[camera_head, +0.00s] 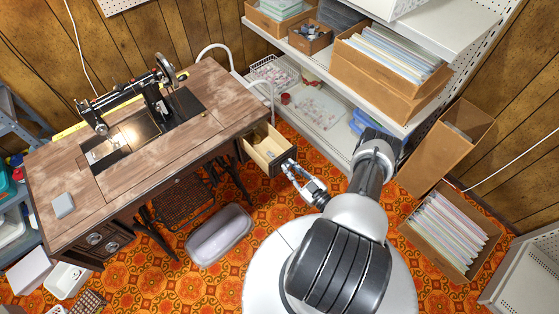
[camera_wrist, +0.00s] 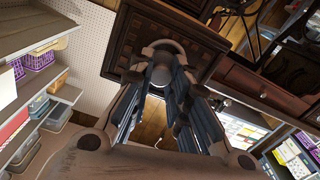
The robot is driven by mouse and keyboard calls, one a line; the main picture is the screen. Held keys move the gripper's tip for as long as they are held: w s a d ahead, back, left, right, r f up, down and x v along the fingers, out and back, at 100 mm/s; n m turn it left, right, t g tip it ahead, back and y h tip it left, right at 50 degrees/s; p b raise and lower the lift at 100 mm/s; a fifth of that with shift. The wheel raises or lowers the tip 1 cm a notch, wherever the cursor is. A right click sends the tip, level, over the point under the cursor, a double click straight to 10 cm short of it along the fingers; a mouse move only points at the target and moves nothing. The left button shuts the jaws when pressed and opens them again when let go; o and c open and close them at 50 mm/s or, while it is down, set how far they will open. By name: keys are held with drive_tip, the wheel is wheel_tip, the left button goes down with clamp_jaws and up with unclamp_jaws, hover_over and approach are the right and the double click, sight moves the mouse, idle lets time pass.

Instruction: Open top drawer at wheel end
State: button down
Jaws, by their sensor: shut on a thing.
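The wooden sewing table (camera_head: 215,92) carries a black treadle sewing machine (camera_head: 150,98) with its handwheel (camera_head: 166,66) toward the table's right end. At that end the top drawer (camera_head: 266,142) stands out from the table, its pale, mostly empty inside visible. My gripper (camera_head: 289,166) is at the drawer's dark front, shut on its pull. The wrist view shows the carved drawer front (camera_wrist: 128,45) and the round metal pull (camera_wrist: 163,46) at the tips of my gripper (camera_wrist: 166,75). The fingers partly hide the pull.
White shelves (camera_head: 310,72) with boxes rise behind the drawer. A cardboard box of files (camera_head: 445,235) is on the floor to the right. Some carpet between stool and drawer is clear.

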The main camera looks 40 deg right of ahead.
drive_tip(key=shift+s+r, duration=0.15)
drive_tip(key=shift+s, duration=0.75)
